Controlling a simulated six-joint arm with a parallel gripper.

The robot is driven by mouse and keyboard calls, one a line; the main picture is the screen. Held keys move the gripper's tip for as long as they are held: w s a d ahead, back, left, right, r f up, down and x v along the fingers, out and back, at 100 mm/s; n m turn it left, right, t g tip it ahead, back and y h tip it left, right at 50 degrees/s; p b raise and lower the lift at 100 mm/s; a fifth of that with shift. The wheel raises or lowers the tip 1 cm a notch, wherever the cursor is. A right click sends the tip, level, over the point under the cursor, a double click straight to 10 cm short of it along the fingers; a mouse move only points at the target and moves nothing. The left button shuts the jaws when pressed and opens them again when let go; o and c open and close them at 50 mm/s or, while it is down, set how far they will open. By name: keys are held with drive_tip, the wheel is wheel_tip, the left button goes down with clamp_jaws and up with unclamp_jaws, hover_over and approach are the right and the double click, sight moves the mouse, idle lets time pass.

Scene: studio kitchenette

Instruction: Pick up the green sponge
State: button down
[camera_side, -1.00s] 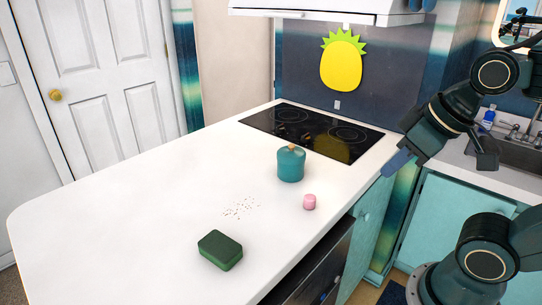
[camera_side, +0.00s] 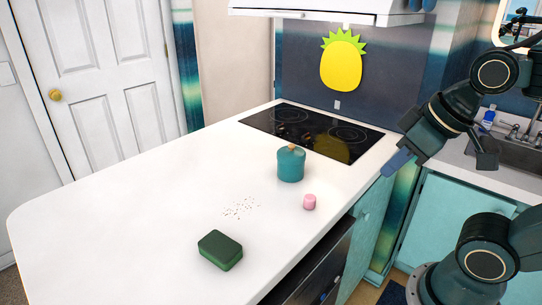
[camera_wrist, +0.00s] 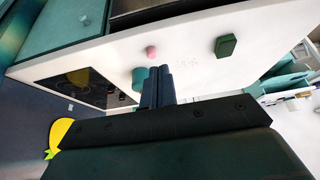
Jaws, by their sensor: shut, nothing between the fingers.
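The green sponge (camera_side: 220,250) is a dark green rounded block lying flat on the white counter, near its front edge in the side view. It also shows in the wrist view (camera_wrist: 226,46) at the upper right. My gripper (camera_side: 390,168) is at the right end of the counter by the cooktop, well apart from the sponge. In the wrist view its blue fingers (camera_wrist: 158,72) are together with nothing between them. Nothing hides the sponge.
A teal lidded pot (camera_side: 291,166) and a small pink cylinder (camera_side: 309,202) stand between my gripper and the sponge. Small crumbs (camera_side: 241,207) lie on the white counter (camera_side: 120,215) behind the sponge. A black cooktop (camera_side: 312,131) is at the back. The counter's left part is clear.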

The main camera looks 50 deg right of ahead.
unclamp_jaws()
idle(0.4)
drive_tip(key=w+a+r+n+g+y, duration=0.1)
drive_tip(key=w+a+n, duration=0.35)
drive_tip(key=w, duration=0.25)
drive_tip(key=w+a+n+g+y, duration=0.2)
drive_tip(key=w+a+n, duration=0.1)
drive_tip(key=w+n, duration=0.25)
drive_tip(key=w+a+f+n+g, duration=0.1)
drive_tip(key=w+a+f+n, duration=0.2)
drive_tip(key=w, duration=0.3)
drive_tip(key=w+a+f+n+g+y, duration=0.1)
drive_tip(key=w+a+f+n+g, duration=0.1)
drive_tip(key=w+a+f+n, duration=0.2)
drive_tip(key=shift+w+a+n+y, duration=0.2)
drive_tip(key=shift+w+n+y, duration=0.1)
drive_tip(key=shift+w+n, duration=0.7)
drive_tip(key=shift+f, duration=0.15)
